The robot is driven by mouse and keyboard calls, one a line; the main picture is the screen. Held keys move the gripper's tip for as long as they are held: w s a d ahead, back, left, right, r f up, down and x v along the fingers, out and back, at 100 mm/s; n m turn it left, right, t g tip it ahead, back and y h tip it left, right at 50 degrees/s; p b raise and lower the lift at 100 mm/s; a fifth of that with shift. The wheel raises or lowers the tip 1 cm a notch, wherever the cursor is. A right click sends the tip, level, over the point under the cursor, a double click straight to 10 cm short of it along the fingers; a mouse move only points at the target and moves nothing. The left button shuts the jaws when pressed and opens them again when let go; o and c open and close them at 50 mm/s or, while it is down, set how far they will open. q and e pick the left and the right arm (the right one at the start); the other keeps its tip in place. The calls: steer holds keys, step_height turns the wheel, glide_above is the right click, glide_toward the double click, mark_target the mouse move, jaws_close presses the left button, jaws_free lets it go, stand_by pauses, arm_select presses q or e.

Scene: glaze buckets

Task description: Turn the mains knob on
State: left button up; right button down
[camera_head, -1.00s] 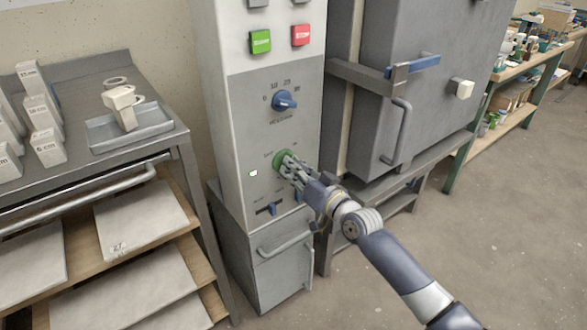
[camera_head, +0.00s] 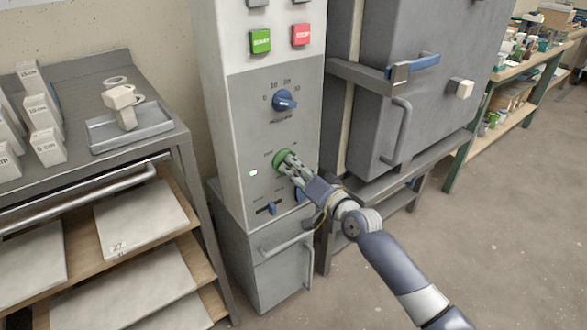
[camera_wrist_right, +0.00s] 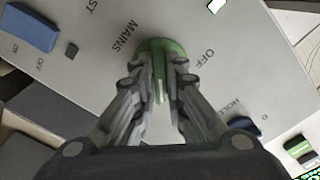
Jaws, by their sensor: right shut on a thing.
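The green mains knob (camera_head: 281,159) is on the lower part of the grey control panel (camera_head: 240,130). It also shows in the right wrist view (camera_wrist_right: 160,46), with the words MAINS and OFF printed beside it. My right gripper (camera_head: 287,162) is at the knob, its fingers shut on the knob's raised grip. In the right wrist view the two fingers (camera_wrist_right: 160,88) lie on either side of the grip and hide part of the knob. A small white indicator (camera_head: 253,173) sits left of the knob. My left gripper is not in view.
A blue dial (camera_head: 285,100) is above the knob, and a small blue switch (camera_head: 271,209) is below it. A green start button (camera_head: 260,41) and a red stop button (camera_head: 301,35) are higher up. A kiln door (camera_head: 430,70) with a handle (camera_head: 397,130) stands right.

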steer(key=shift+f, duration=0.1)
steer(key=c, duration=1.6)
jaws_free()
steer(key=shift+c, duration=0.2)
steer(key=v, duration=1.2)
